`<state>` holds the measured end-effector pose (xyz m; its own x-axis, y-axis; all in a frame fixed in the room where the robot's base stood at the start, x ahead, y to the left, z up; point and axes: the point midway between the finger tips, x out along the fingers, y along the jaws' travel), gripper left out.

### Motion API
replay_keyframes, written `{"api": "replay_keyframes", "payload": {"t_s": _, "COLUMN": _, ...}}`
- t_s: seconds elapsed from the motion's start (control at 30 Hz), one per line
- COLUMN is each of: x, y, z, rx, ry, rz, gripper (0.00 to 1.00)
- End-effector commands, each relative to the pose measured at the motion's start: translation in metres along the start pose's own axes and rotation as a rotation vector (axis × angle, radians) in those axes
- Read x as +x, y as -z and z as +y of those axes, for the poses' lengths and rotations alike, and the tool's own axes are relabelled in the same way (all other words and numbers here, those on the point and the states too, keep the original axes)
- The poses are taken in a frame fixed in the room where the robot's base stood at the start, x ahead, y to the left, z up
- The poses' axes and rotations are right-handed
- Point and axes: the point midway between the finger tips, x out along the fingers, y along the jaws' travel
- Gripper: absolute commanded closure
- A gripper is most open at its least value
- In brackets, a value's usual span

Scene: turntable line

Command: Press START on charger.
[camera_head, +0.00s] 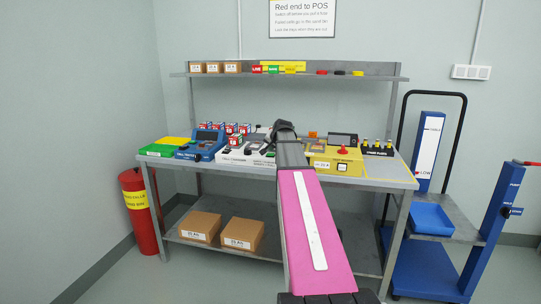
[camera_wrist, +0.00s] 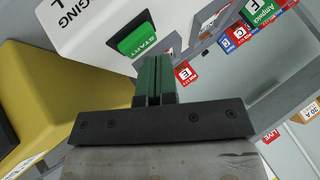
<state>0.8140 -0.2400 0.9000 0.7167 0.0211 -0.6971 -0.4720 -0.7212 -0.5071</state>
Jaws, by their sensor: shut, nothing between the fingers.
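The charger is a white unit (camera_head: 231,157) on the bench in the head view, partly hidden behind my arm. In the wrist view its white face (camera_wrist: 90,28) fills the upper left, with cut-off lettering. The green START button (camera_wrist: 138,40) sits raised on that face. My gripper (camera_wrist: 163,65) is shut and empty, its fingers pointing toward the charger just below and right of the button.
A yellow unit (camera_head: 335,166) with a red button stands right of the arm on the bench; a blue device (camera_head: 201,147) stands to the left. A shelf (camera_head: 350,76) runs above. A blue trolley (camera_head: 425,270) stands at the right.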

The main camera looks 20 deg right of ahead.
Motion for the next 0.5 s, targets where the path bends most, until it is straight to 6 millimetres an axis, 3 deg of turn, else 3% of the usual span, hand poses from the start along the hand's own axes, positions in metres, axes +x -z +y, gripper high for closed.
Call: {"api": "replay_keyframes", "payload": {"t_s": 0.5, "x": -0.0054, "y": 0.0041, "z": -0.0039, "rx": 0.0, "ry": 0.0, "rz": 0.001, "gripper": 1.0}}
